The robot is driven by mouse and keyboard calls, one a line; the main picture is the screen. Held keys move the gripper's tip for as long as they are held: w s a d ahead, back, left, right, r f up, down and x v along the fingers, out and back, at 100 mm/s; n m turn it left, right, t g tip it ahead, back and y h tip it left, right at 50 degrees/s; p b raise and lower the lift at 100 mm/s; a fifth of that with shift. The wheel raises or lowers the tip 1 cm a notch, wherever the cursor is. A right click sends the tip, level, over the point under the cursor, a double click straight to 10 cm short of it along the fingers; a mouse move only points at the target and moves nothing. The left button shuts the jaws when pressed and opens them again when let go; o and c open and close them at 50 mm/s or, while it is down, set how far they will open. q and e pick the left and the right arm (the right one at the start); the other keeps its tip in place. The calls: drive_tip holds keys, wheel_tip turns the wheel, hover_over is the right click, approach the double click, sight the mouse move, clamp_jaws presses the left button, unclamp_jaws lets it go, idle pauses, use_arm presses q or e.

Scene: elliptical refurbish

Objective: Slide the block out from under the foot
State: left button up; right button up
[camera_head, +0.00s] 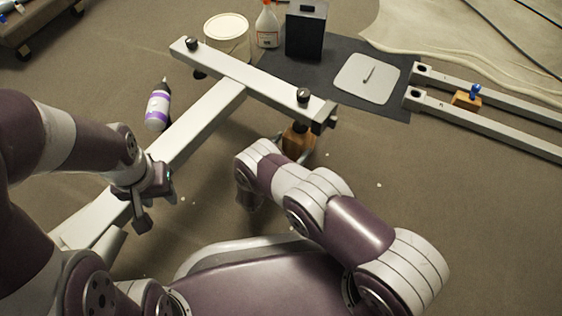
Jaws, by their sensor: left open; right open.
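A white T-shaped metal frame (205,118) lies across the floor, with a crossbar (255,80) at its far end and a dark knob near each end of the bar. A brown wooden block (298,141) sits beneath the foot (299,126) under the crossbar's right end. My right gripper (292,150) is open at the block, with grey finger parts on its near side; my wrist partly hides it, and contact cannot be told. My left gripper (148,200) is open at the near part of the frame's long beam; its fingers are partly hidden.
A purple-and-white bottle (158,108) lies left of the beam. Beyond the crossbar are a white bucket (227,36), a spray bottle (267,24) and a black box (305,32). A grey plate (367,78) lies on a dark mat (335,50). Two rails (490,125) extend right.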

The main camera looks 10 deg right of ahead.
sight(298, 137)
drive_tip(key=b+x, duration=0.1)
drive_tip(key=x, duration=0.2)
drive_tip(key=shift+w+d+f+b, duration=0.15)
drive_tip(key=shift+w+d+b, duration=0.05)
drive_tip(key=shift+d+b, duration=0.1)
use_arm(q)
wheel_tip(298, 137, down, 2)
drive_tip(key=shift+f, duration=0.2)
use_arm(e)
drive_tip(key=shift+w+d, duration=0.2)
drive_tip(key=shift+w, duration=0.1)
